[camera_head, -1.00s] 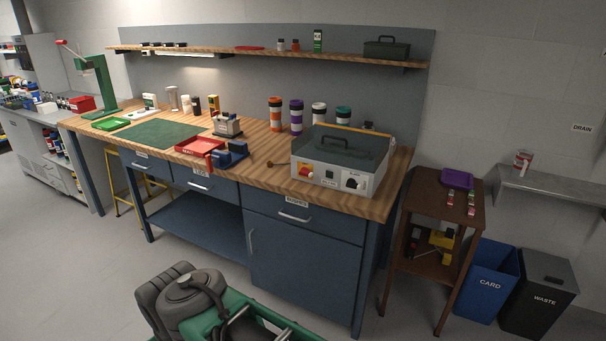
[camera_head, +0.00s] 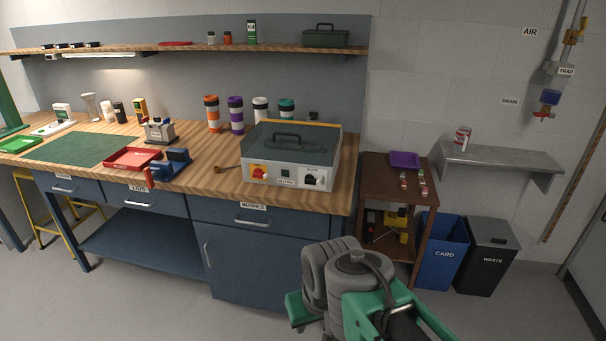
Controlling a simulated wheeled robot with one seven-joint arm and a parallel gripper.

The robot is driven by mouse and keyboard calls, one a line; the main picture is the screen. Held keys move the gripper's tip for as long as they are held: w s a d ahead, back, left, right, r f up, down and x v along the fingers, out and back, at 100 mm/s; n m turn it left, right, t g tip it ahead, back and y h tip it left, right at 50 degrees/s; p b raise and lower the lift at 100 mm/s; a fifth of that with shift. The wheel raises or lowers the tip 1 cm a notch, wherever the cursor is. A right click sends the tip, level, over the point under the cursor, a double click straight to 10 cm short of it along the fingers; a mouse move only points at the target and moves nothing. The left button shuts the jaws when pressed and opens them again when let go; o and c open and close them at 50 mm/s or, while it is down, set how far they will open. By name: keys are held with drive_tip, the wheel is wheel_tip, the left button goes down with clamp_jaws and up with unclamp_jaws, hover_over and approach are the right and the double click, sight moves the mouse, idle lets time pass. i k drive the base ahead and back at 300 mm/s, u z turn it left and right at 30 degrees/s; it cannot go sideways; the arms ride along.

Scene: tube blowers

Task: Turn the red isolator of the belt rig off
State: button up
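A grey box-shaped machine (camera_head: 312,146) with a dark lid and a black handle stands at the right end of the wooden bench. A small label (camera_head: 285,182) on its front looks like "BELT RIG". A red rotary switch on a yellow plate (camera_head: 258,172) is at the left of its front panel. The angle of the switch is too small to tell. A black knob (camera_head: 312,180) is at the right of the panel. My arm shows at the bottom, in front of the bench and apart from the machine.
A blue clamp (camera_head: 169,165) and a red tray (camera_head: 132,159) lie left of the machine. Several lidded containers stand behind it. A brown side table (camera_head: 392,165) and blue and black bins (camera_head: 487,257) stand to the right. Floor before the bench is clear.

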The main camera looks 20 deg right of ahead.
sight(258, 173)
drive_tip(key=z, duration=0.05)
drive_tip(key=k, duration=0.5)
drive_tip(key=u, duration=0.9)
drive_tip(key=i, duration=0.85)
drive_tip(key=u, duration=0.4)
drive_tip(key=i, duration=0.9)
drive_tip(key=z, duration=0.75)
drive_tip(key=i, duration=0.55)
drive_tip(key=z, duration=0.35)
